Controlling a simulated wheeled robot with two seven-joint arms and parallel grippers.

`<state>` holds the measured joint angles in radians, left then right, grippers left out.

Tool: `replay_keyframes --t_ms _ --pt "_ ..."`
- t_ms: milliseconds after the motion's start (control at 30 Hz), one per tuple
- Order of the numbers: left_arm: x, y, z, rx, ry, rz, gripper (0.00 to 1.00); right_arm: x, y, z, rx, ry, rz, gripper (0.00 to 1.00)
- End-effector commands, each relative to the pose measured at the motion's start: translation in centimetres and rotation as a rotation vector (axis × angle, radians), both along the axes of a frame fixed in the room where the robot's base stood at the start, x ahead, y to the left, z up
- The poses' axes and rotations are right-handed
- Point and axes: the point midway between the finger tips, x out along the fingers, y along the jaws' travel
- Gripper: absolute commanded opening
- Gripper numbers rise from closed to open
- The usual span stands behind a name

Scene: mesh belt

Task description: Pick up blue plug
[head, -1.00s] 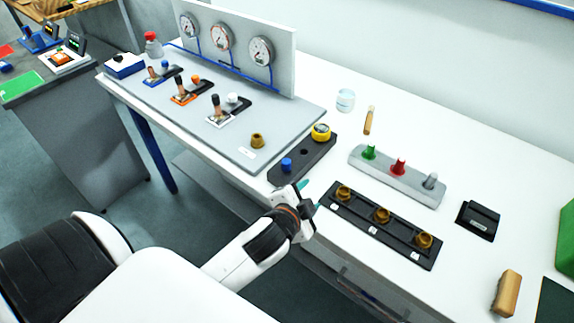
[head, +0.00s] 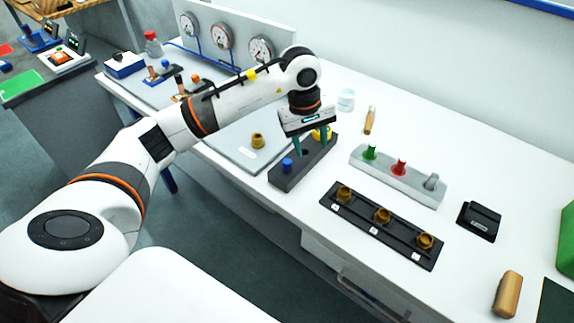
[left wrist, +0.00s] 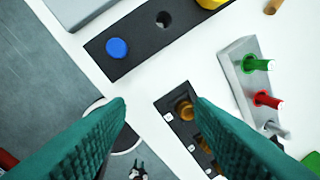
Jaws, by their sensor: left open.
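The blue plug (head: 287,165) stands in the near end of a dark block (head: 296,179) near the table's front edge. In the left wrist view the plug (left wrist: 117,47) is a round blue top at the upper left, in the same dark block (left wrist: 140,60) beside an empty hole. My left gripper (head: 311,149) points down over the block's far part, up and to the right of the plug. Its teal fingers (left wrist: 160,108) are apart with nothing between them. My right gripper is not in view.
A yellow-topped part (head: 329,133) sits at the block's far end, partly behind my fingers. A black tray (head: 358,233) with brass fittings and a grey rack (head: 412,187) with green, red and grey plugs lie to the right. A grey board (head: 237,159) lies left.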

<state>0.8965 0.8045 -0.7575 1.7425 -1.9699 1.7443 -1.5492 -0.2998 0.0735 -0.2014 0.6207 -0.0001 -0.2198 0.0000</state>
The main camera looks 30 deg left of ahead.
Motion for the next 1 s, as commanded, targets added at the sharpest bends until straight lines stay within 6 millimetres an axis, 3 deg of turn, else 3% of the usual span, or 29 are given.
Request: replay_keyframes --t_ms 33,100,200,500,767,1000 --pt "0.1 2.1 0.7 0.079 0.008 0.002 0.49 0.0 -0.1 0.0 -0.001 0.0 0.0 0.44" --pt "0.1 4.0 1.3 0.158 0.024 0.002 0.49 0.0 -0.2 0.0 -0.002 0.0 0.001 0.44" --pt "0.0 5.3 1.3 0.208 0.04 0.005 0.49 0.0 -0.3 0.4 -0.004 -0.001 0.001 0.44" --pt "0.1 5.8 -3.6 0.212 0.046 0.003 0.49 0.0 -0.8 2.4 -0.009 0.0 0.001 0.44" --pt "0.1 6.0 -5.6 0.21 0.044 0.003 0.49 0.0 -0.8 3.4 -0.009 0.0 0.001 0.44" --pt "-0.2 6.2 -9.1 0.209 0.044 0.005 0.49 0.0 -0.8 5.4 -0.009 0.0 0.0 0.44"
